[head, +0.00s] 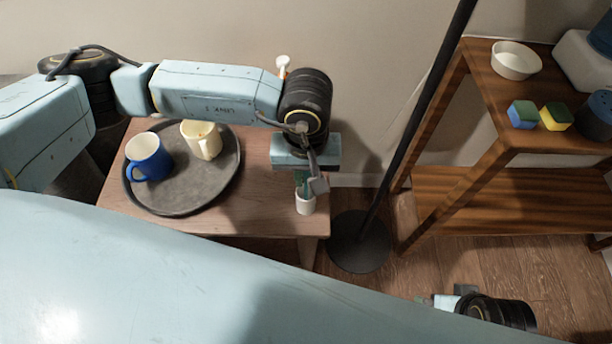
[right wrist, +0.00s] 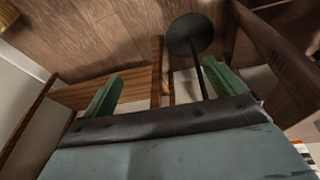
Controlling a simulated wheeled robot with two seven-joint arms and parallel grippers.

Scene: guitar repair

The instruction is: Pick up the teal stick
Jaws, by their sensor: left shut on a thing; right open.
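My left gripper (head: 306,182) points down at the right end of the wooden side table, just above a small white cup (head: 306,205). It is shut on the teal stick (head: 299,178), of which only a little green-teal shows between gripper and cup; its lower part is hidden. I cannot tell whether the stick still reaches into the cup. My right gripper (right wrist: 165,88) is open, its two green fingers wide apart with nothing between them. In the head view the right gripper also shows low at the right (head: 438,302), over the floor.
A dark round tray (head: 180,197) on the side table (head: 255,205) holds a blue mug (head: 149,157) and a cream mug (head: 201,139). A black pole on a round base (head: 360,243) stands right of it. A wooden shelf (head: 480,75) holds a white bowl (head: 516,60) and two sponges (head: 523,115).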

